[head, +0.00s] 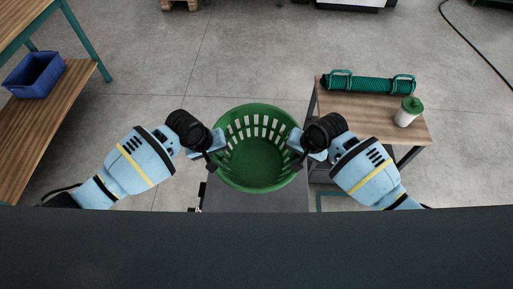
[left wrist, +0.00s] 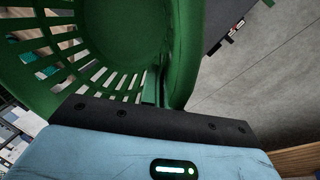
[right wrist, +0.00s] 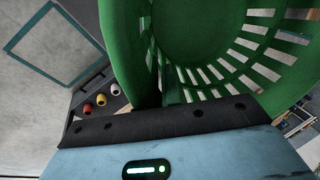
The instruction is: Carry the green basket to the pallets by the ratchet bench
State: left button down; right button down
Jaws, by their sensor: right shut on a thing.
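The green basket (head: 257,172) is round, slotted and empty, and is upright in front of me in the head view. My left gripper (head: 217,143) is at its left rim and appears shut on it; the fingertips are hidden by the basket wall in the left wrist view (left wrist: 160,95). My right gripper (head: 297,143) is shut on the right rim, which also shows in the right wrist view (right wrist: 150,90). Part of a wooden pallet (head: 180,5) shows at the top edge. I cannot tell which bench is the ratchet bench.
A wood-topped bench (head: 350,110) close on the right holds a green net roll (head: 368,85) and a white bottle (head: 407,112) with a green cap. A shelf (head: 45,130) with a blue bin (head: 36,74) stands left. A cable (head: 470,45) lies far right. The floor ahead is open.

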pick_arm(q)
jog(key=shift+r, duration=0.15)
pick_arm(e)
jog(key=shift+d, duration=0.15)
